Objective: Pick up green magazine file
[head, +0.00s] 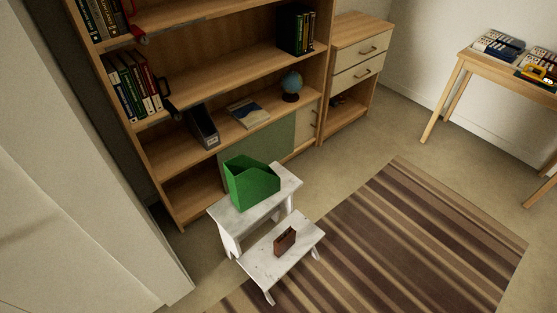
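A green magazine file (250,184) stands upright on the top step of a white step stool (287,181) in front of the bookshelf. Its sloped open side faces up and to the right, and it looks empty from here. A small brown item (285,242), perhaps a wallet or small book, stands on the stool's lower step. My gripper is not in view.
A wooden bookshelf (215,73) with books, a black file (203,126) and a globe (291,84) stands behind the stool. A drawer cabinet (358,65) and a table (505,72) are to the right. A striped rug (400,240) lies clear at lower right.

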